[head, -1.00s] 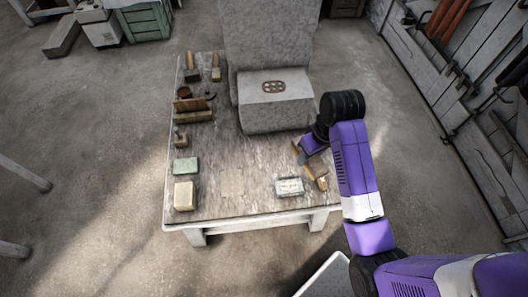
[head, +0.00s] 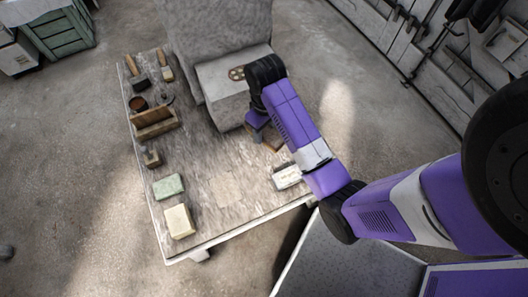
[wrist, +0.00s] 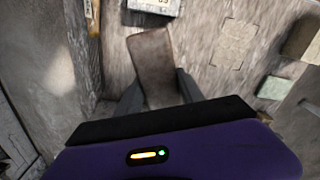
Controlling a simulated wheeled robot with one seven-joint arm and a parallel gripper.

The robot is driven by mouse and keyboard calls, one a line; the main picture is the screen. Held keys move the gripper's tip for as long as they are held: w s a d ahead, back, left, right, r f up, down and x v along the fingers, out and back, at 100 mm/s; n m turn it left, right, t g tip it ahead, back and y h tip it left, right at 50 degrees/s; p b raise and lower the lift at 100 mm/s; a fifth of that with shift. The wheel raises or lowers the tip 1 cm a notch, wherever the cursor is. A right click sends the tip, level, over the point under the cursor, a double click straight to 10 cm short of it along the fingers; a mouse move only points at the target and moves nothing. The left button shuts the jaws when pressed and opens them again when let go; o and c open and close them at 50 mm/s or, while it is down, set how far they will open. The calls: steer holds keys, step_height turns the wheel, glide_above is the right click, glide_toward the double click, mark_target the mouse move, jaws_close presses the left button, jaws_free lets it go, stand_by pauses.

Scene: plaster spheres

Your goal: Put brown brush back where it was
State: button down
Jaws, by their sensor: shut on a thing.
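The brown brush (wrist: 152,55) shows in the wrist view as a flat, worn brown piece between the two dark fingers. My gripper (wrist: 157,88) is shut on it. In the head view my gripper (head: 260,137) is low over the right part of the worktable (head: 205,150), just in front of the large grey stone block (head: 224,98). My arm hides most of the brush there. I cannot tell whether the brush touches the tabletop. A light patch (wrist: 235,42) marks bare wood on the tabletop in the wrist view.
A white box (head: 287,177) lies near my forearm. A wooden-handled tool (wrist: 93,18) lies near the table edge. Along the left side are a cream block (head: 179,222), a green block (head: 168,186), a wooden holder (head: 155,122) and two brushes (head: 138,76). The front middle is clear.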

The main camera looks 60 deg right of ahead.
step_height(320, 180, down, 12)
steer(key=shift+f+b, duration=0.25)
steer(key=shift+b, duration=0.25)
steer(key=shift+f, duration=0.1)
steer(key=c, duration=0.7)
jaws_free()
